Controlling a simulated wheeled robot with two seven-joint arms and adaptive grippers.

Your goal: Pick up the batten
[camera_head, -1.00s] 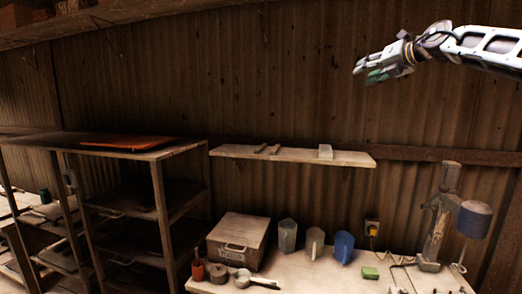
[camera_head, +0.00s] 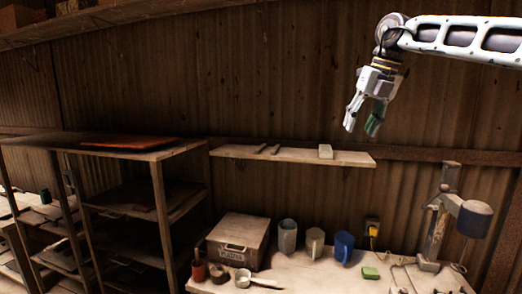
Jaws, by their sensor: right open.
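Two short, thin wooden strips lie on the wall shelf (camera_head: 300,156), a left strip (camera_head: 260,149) and a right strip (camera_head: 274,149). Either could be the batten; I cannot tell which. A pale block (camera_head: 325,151) sits to their right on the same shelf. My right gripper (camera_head: 360,128) hangs from the arm at the upper right, fingers pointing down and slightly left. It is open and empty, up and to the right of the pale block in the picture, apart from everything. My left gripper is not in view.
Below the shelf, a workbench (camera_head: 310,275) holds a labelled box (camera_head: 238,242), several jugs including a blue one (camera_head: 344,247), a green block (camera_head: 370,272) and a lamp-like device (camera_head: 474,218). A shelving rack (camera_head: 160,215) with an orange sheet (camera_head: 130,143) stands left.

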